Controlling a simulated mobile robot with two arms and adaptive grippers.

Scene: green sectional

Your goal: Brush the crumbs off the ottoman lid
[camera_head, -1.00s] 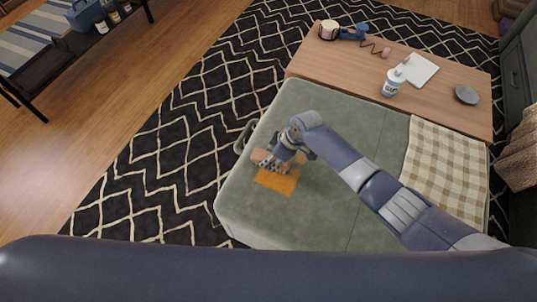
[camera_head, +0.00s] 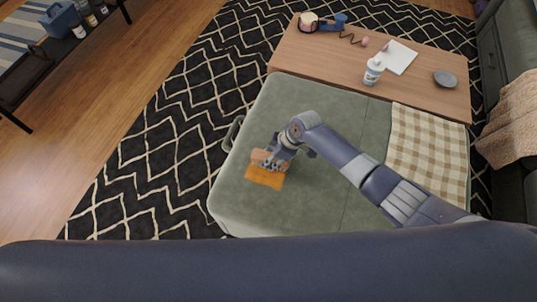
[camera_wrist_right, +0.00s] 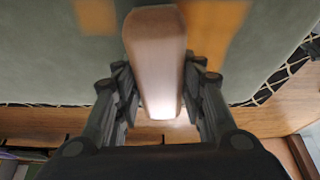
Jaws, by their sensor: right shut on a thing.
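The ottoman (camera_head: 305,110) has a soft green lid. My right gripper (camera_head: 268,160) is low over its left part, shut on a brush with a pale wooden block (camera_wrist_right: 157,60). The block also shows in the head view (camera_head: 259,155). A flat orange patch (camera_head: 264,177) lies right beside the block on the near side. In the wrist view blurred orange (camera_wrist_right: 215,28) shows on both sides of the block. I cannot tell whether this orange is crumbs or part of the brush. No separate crumbs are clear. My left gripper is not in view.
A checked cloth (camera_head: 425,150) covers the ottoman's right end. A wooden table (camera_head: 330,62) behind holds a white bottle (camera_head: 373,72), a notepad (camera_head: 399,58) and a grey dish (camera_head: 445,79). A patterned rug (camera_head: 165,130) lies left. The lid's middle is clear.

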